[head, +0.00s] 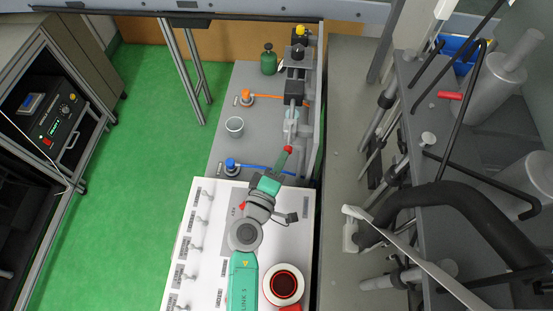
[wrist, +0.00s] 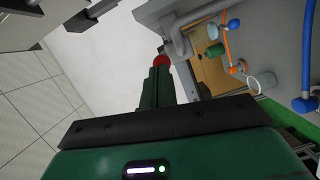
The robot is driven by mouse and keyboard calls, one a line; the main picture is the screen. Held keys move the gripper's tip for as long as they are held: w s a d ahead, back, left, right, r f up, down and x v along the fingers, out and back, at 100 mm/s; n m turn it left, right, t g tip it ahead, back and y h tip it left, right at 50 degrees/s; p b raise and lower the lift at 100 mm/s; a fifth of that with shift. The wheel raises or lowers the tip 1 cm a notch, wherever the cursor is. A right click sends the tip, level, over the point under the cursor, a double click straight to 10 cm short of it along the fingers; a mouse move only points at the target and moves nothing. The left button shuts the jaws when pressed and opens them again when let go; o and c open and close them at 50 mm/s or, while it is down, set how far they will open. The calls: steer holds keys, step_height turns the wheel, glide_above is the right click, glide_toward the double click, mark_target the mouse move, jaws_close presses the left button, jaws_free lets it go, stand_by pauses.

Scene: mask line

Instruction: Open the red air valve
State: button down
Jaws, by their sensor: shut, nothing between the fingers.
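My gripper (head: 284,158) reaches up over the far end of the white panel in the head view. Its dark green fingers are together, with nothing held; they show in the wrist view (wrist: 156,84). A red rounded piece (head: 287,149) shows right at the fingertips, also in the wrist view (wrist: 162,61). I cannot tell whether it is part of the fingers or a valve knob beyond them. A short red handle (head: 450,95) is on the grey machinery at the right, well away from my gripper. I cannot tell for certain which red part is the air valve.
Grey pipework (head: 293,113) stands just beyond the fingertips. A blue valve (head: 230,163), an orange valve (head: 245,97), a white cup (head: 234,126) and a green bottle (head: 268,60) are on the grey bench. Black bent bars and pipes crowd the right side.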

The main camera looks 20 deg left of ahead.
steer(key=shift+d, duration=0.25)
stand_by(0.3)
steer(key=s+d+r, duration=0.1)
steer(key=s+d, duration=0.1)
steer(key=s, duration=0.9)
steer(key=shift+d, duration=0.4)
steer(key=shift+s+r, duration=0.1)
